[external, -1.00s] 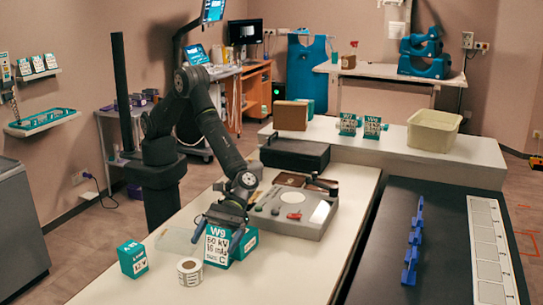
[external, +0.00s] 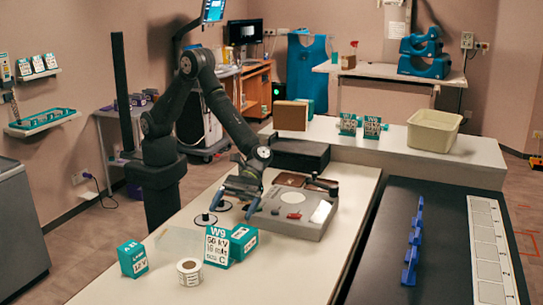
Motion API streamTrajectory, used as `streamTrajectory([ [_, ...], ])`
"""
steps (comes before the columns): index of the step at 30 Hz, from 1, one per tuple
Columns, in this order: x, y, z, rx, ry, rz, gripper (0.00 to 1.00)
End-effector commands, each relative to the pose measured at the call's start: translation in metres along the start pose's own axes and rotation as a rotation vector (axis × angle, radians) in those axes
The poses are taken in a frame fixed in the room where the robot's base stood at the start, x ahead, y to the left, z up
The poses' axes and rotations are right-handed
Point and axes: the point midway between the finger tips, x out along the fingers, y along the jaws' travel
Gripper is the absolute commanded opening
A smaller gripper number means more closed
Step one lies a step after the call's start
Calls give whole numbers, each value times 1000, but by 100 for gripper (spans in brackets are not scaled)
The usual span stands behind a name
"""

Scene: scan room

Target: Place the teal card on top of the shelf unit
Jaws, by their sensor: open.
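A teal and white card (external: 217,246) marked W9 stands upright near the middle of the near table, with a teal box (external: 243,242) close behind its right side. A second teal box (external: 132,259) with a white label stands to its left. Teal cards (external: 348,124) also stand on the raised back counter; which one the task means I cannot tell. My gripper (external: 238,199) is open and empty, above the table behind the W9 card and left of the grey console. No piece is clearly a shelf unit; a wall shelf (external: 40,121) is at the left.
A white tape roll (external: 189,272) lies by the W9 card. Small round dark bases (external: 205,219) stand near my gripper. The grey console (external: 293,212) and black box (external: 298,154) are to the right. The table's near right part is clear.

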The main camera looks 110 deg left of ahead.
Motion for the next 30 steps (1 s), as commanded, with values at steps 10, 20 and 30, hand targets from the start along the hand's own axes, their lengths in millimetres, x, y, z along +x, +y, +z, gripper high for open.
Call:
streamTrajectory([
  [10,-7,0,0,1,-1,0,96],
  [20,-9,-2,10,5,39,-18,96],
  [30,-37,-2,59,6,328,-24,96],
])
